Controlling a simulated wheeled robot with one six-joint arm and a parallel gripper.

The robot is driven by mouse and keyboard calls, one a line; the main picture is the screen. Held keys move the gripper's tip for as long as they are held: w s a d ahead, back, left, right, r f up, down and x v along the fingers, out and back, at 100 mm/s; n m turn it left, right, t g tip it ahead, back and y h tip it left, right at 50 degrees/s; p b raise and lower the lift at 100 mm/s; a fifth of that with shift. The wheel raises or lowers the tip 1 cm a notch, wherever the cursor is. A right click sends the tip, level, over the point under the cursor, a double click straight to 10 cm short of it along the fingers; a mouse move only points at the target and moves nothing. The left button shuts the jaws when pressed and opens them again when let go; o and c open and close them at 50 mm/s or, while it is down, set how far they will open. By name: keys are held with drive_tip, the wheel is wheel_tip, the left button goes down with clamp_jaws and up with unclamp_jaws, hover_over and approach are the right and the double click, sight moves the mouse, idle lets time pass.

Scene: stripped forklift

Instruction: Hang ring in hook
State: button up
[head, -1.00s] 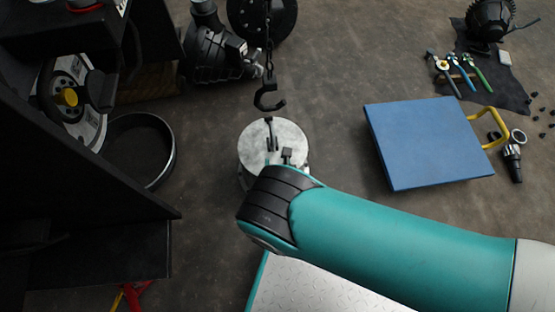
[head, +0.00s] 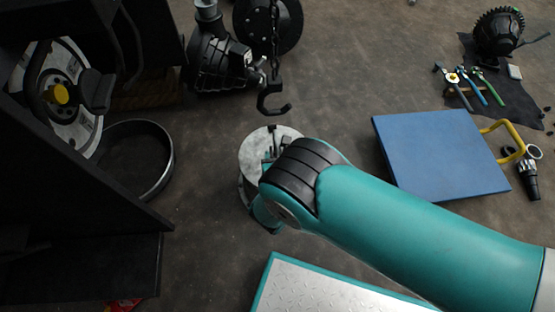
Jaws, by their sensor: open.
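A black hook (head: 272,101) hangs from a chain (head: 274,45) near the top middle of the head view, with its opening facing up. A pale grey round block (head: 254,150) stands on the floor just below the hook in the picture. My gripper (head: 277,146) is over this block and is mostly hidden behind my teal arm; its dark fingertips show as open. I cannot make out the ring; it may be hidden by my wrist or be too small and dark to tell apart on the block.
A blue plate cart (head: 440,155) with a yellow handle stands at right. A diamond-plate platform (head: 320,292) is at the bottom. Tools (head: 465,88) lie at upper right.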

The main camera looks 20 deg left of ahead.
sight(277, 148)
drive_tip(key=shift+c, duration=0.2)
clamp_jaws()
drive_tip(key=shift+r+p, duration=0.4)
drive_tip(key=shift+r, duration=0.3)
drive_tip(key=shift+r+p, duration=1)
drive_tip(key=shift+r, duration=0.3)
drive_tip(key=shift+w, duration=0.1)
drive_tip(key=w+d+r+p, duration=0.3)
drive_tip(key=d+r+p, duration=0.1)
drive_tip(key=d, duration=0.4)
drive_tip(key=shift+w+p, duration=0.4)
drive_tip(key=shift+p, duration=0.3)
